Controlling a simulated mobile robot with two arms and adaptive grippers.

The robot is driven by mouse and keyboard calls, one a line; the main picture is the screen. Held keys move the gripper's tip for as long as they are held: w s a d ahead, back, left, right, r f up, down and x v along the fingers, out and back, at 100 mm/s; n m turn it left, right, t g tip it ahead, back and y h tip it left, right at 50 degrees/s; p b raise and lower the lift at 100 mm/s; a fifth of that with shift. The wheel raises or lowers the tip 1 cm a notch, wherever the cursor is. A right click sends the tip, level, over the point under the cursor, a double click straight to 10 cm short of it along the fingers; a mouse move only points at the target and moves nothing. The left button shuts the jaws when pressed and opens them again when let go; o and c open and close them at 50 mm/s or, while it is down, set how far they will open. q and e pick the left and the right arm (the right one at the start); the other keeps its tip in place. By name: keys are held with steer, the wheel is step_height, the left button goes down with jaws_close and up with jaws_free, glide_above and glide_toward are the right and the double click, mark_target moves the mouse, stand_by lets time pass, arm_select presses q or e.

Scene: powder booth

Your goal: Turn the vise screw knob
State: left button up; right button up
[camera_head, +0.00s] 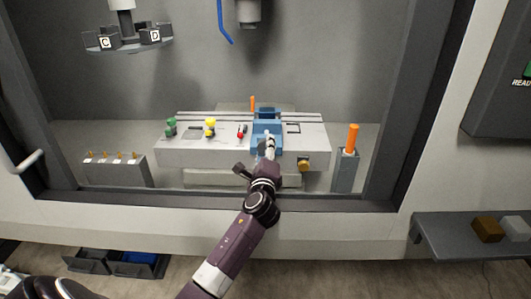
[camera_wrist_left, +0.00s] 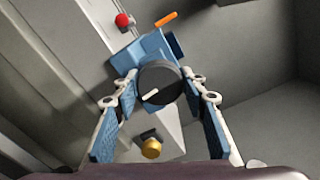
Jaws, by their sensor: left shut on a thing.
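A blue vise (camera_head: 266,127) stands on the grey machine table, right of the table's middle. In the left wrist view the vise (camera_wrist_left: 147,50) has a dark round screw knob (camera_wrist_left: 161,83) on its near face, with a small white mark on it. My left gripper (camera_head: 269,141) reaches in from the front and is at the knob. In the left wrist view the left gripper (camera_wrist_left: 161,90) has its fingers on both sides of the knob, shut on it. In the head view the arm and gripper hide the knob. My right gripper is not in view.
The grey table (camera_head: 200,157) carries green, yellow and red knobs (camera_head: 210,124) left of the vise. A brass knob (camera_head: 303,164) is on its front. An orange-topped post (camera_head: 352,139) stands at right. The booth's front sill (camera_head: 130,207) lies under my arm.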

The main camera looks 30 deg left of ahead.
arm_select(q)
steer(key=n+b, duration=0.1)
steer(key=n, duration=0.2)
steer(key=shift+f+n, duration=0.15)
steer(key=shift+n, duration=0.25)
steer(key=n+b, duration=0.2)
steer(key=n, duration=0.1)
steer(key=shift+n, duration=0.4)
steer(key=n+b, duration=0.1)
steer(key=n, duration=0.2)
steer(key=shift+n+b, duration=0.4)
steer(key=shift+n, duration=1.4)
steer(key=o, duration=1.2)
steer(key=shift+c, duration=0.2)
